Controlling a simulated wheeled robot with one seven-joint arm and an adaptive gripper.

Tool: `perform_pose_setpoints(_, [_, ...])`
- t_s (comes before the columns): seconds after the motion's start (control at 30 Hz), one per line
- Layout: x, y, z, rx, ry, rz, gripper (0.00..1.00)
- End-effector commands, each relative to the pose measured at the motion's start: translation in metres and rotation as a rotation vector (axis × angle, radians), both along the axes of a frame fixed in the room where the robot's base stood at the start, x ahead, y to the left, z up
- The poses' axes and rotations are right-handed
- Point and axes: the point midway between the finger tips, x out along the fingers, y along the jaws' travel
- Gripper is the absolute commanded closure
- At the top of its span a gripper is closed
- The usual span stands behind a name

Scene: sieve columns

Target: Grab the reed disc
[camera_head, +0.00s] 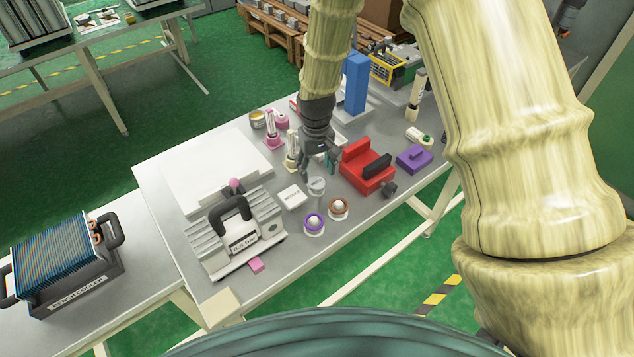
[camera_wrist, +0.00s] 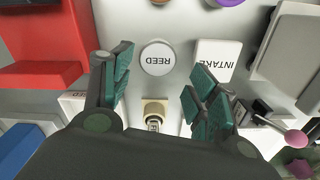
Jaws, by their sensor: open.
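The reed disc (camera_wrist: 157,57) is a small round white piece with REED printed on its top. In the wrist view it lies ahead of my fingertips, between their lines. In the head view the reed disc (camera_head: 316,185) is on the grey table, just in front of my gripper (camera_head: 320,172). My gripper also shows in the wrist view (camera_wrist: 160,85), with its two teal-padded fingers spread apart and nothing held. The fingers do not appear to touch the disc. Its underside is hidden.
A white INTAKE block (camera_wrist: 217,60) sits beside the disc. A cream post (camera_wrist: 155,113) stands near my fingers. Purple-ringed (camera_head: 314,224) and brown-ringed (camera_head: 338,208) pieces are in front. A red block (camera_head: 366,165) stands to the right, a grey handled machine (camera_head: 236,240) to the left.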

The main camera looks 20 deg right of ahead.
Motion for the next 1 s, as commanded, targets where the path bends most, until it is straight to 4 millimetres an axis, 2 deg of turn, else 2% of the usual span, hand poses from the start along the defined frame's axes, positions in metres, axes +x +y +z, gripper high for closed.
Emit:
perform_pose_setpoints(0.53, [0.004,-0.003,-0.044,0.000,0.002,-0.002,0.41])
perform_pose_setpoints(0.9, [0.004,-0.004,-0.051,0.000,0.001,-0.002,0.41])
perform_pose_setpoints(0.93, [0.004,-0.004,-0.050,0.000,0.001,-0.002,0.43])
perform_pose_setpoints(1.0, [0.004,-0.004,-0.050,0.000,0.001,-0.002,0.56])
